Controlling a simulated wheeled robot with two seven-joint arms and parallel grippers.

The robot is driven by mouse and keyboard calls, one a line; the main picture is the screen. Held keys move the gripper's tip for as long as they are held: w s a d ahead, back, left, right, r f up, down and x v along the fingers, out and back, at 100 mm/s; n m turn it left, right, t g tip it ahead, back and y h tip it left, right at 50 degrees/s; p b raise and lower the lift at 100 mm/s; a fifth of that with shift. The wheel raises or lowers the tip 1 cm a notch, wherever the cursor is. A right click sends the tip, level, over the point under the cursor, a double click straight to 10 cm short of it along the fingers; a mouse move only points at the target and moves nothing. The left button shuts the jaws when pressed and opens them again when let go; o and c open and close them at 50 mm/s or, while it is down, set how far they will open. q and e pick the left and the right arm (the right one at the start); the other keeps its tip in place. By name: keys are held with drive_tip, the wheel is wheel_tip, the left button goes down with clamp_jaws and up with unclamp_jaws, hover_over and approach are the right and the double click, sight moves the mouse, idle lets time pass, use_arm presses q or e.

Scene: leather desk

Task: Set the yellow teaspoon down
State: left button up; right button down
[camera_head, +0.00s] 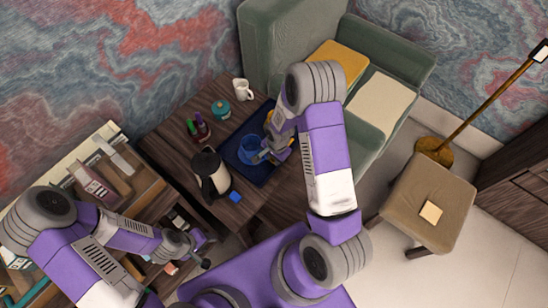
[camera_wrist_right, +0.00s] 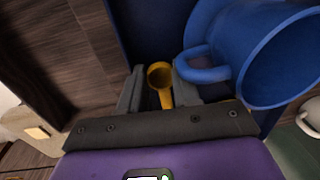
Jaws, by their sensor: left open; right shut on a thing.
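The yellow teaspoon (camera_wrist_right: 160,75) is between the fingers of my right gripper (camera_wrist_right: 158,88) in the right wrist view, its round bowl facing the camera. My right gripper is shut on it. In the head view this gripper (camera_head: 272,153) is over the blue tray (camera_head: 262,177), close beside the blue mug (camera_head: 248,148), and hides most of the spoon. The mug (camera_wrist_right: 275,55) also shows in the wrist view, its handle near the right finger. Whether the spoon touches the tray is unclear. My left gripper (camera_head: 204,250) is open and away from the tray, at lower left.
Dark bottles (camera_head: 199,128), a teal pot (camera_head: 221,108) and a white mug (camera_head: 242,90) stand behind. A green sofa (camera_head: 273,38) borders the table. Some bare tabletop shows near the bottles.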

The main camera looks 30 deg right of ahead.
drive_tip(key=c, duration=0.8)
unclamp_jaws()
drive_tip(key=shift+f, duration=0.15)
drive_tip(key=shift+s, duration=0.1)
drive_tip(key=shift+r, duration=0.2)
wheel_tip(320, 180, up, 12)
drive_tip(key=p, duration=0.4)
drive_tip(key=s+a+f+n, duration=0.2)
drive_tip(key=f, duration=0.1)
drive_tip(key=s+a+f+n+y, duration=0.1)
drive_tip(key=s+a+f+n, duration=0.1)
drive_tip(key=s+a+f, duration=0.1)
drive_tip(key=s+a+f+n+y, duration=0.1)
drive_tip(key=s+a+f+n, duration=0.1)
drive_tip(key=s+a+f, duration=0.1)
drive_tip(key=shift+s+a+f+g, duration=0.1)
drive_tip(key=shift+s+a+g, duration=0.05)
drive_tip(key=shift+g, duration=0.25)
drive_tip(key=s+a+f+n, duration=0.1)
drive_tip(key=s+a, duration=0.1)
drive_tip(key=s+a+f+n+y, duration=0.1)
drive_tip(key=s+a+n, duration=0.1)
drive_tip(key=s+a+f+n, duration=0.1)
drive_tip(key=s+a, duration=0.1)
drive_tip(key=shift+s+a+n+y, duration=0.15)
drive_tip(key=shift+s+n+y, duration=0.2)
drive_tip(key=shift+n+y, duration=0.05)
